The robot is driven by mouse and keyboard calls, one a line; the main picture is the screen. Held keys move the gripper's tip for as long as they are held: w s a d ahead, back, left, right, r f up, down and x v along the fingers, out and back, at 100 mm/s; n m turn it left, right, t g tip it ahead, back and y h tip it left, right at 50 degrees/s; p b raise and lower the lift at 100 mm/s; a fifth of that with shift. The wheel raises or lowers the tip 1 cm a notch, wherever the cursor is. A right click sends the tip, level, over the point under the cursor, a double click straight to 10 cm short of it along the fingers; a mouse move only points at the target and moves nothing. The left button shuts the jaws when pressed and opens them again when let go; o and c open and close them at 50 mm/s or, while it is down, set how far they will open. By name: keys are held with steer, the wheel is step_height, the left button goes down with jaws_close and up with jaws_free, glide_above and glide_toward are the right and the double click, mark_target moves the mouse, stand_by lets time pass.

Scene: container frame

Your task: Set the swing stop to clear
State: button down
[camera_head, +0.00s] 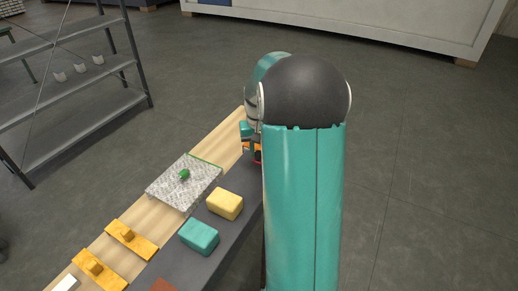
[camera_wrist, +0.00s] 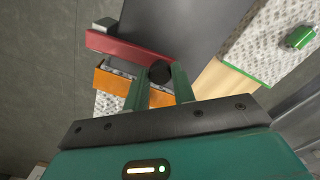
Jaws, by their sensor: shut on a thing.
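A red bar (camera_wrist: 125,47) runs across the wrist view, with a grey block (camera_wrist: 105,23) at its far left end. A round black knob (camera_wrist: 160,71) is at the bar's right end. My gripper (camera_wrist: 159,76) has its two green fingers closed on either side of this knob. An orange plate (camera_wrist: 112,82) lies beside the fingers, over a speckled surface. The bar looks like the swing stop; no clear marking is legible. In the head view my arm hides most of this spot; only a bit of orange (camera_head: 247,147) shows.
A speckled panel (camera_head: 165,191) with a green knob (camera_head: 184,174) lies on the wooden board (camera_head: 213,142). A yellow block (camera_head: 225,203) and a teal block (camera_head: 199,236) sit on the dark strip. Orange plates with knobs (camera_head: 130,240) are nearer. Grey shelves (camera_head: 95,105) stand at left.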

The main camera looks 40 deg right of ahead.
steer(key=s+a+n, duration=0.1)
steer(key=n, duration=0.1)
steer(key=s+a+n, duration=0.1)
steer(key=n, duration=0.1)
steer(key=shift+a, duration=0.35)
steer(key=s+a+n, duration=0.1)
steer(key=s+n, duration=0.1)
steer(key=n, duration=0.1)
steer(key=shift+a+n, duration=0.3)
steer(key=shift+a, duration=0.05)
steer(key=s+n, duration=0.1)
steer(key=n, duration=0.1)
steer(key=s+a+n, duration=0.1)
steer(key=s+n, duration=0.1)
steer(key=shift+s+n, duration=0.25)
steer(key=shift+n, duration=0.05)
steer(key=shift+s+d+n, duration=0.15)
steer(key=shift+s+n, duration=0.7)
steer(key=shift+n, duration=0.25)
steer(key=shift+s+d+n, duration=0.1)
steer(key=shift+s+n, duration=0.75)
steer(key=shift+n, duration=0.25)
steer(key=c, duration=1.1)
jaws_free()
steer(key=shift+c, duration=0.2)
steer(key=shift+r, duration=0.1)
step_height(320, 180, up, 14)
